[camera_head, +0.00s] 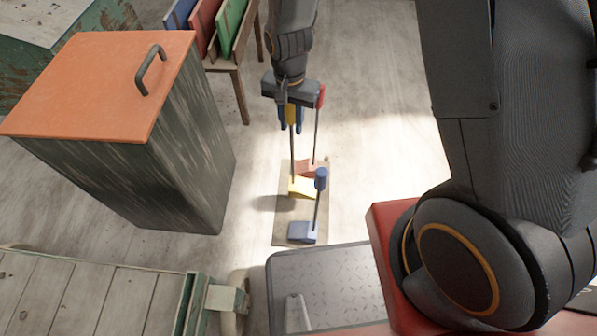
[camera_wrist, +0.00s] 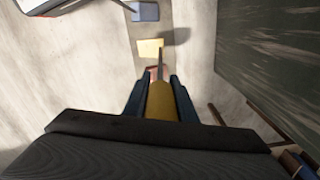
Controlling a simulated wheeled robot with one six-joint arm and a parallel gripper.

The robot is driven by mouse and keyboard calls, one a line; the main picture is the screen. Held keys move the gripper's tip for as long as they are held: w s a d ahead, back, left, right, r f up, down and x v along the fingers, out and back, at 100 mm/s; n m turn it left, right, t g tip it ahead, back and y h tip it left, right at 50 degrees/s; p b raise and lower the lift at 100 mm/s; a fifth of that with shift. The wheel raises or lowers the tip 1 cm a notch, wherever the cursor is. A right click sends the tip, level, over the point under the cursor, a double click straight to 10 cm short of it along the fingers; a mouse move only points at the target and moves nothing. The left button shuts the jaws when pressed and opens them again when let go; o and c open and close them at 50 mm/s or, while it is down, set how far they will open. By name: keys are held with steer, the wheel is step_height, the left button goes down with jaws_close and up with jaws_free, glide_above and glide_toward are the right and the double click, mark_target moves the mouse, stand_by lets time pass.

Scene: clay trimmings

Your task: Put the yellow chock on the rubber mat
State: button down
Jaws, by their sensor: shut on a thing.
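The yellow chock (camera_head: 299,187) is a wedge on a thin upright rod with a yellow handle. My gripper (camera_head: 290,120) is shut on that handle, with a blue finger on each side; the wrist view shows my gripper (camera_wrist: 160,97) around it too. In the wrist view the wedge of the yellow chock (camera_wrist: 150,48) shows beyond the handle. The rubber mat (camera_head: 288,218) is a grey-brown strip on the floor. The wedge appears over the mat, between the red and blue chocks. Its shadow lies apart from it, so it seems raised; the exact height is unclear.
The red chock (camera_head: 308,168) is at the mat's far end, its handle beside my gripper. The blue chock (camera_head: 302,232) is at the near end. An orange-topped cabinet (camera_head: 105,80) stands left, a rack of coloured boards (camera_head: 215,25) behind. Floor right of the mat is clear.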

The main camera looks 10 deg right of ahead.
mark_target(291, 111)
step_height(291, 111, down, 8)
steer(key=shift+f+b, duration=0.1)
steer(key=shift+b, duration=0.8)
steer(key=shift+f, duration=0.2)
steer(key=c, duration=1.5)
jaws_free()
steer(key=shift+o, duration=0.2)
steer(key=shift+r, duration=0.1)
step_height(291, 111, up, 13)
steer(key=p, duration=0.3)
steer(key=s+d+r+n, duration=0.2)
steer(key=s+r+n, duration=0.2)
steer(key=s+r, duration=0.5)
steer(key=s+d+r+n, duration=0.3)
steer(key=s+r, duration=0.6)
steer(key=r, duration=0.5)
steer(key=shift+r+n+y, duration=0.2)
steer(key=shift+n+y, duration=0.1)
steer(key=shift+n, duration=0.5)
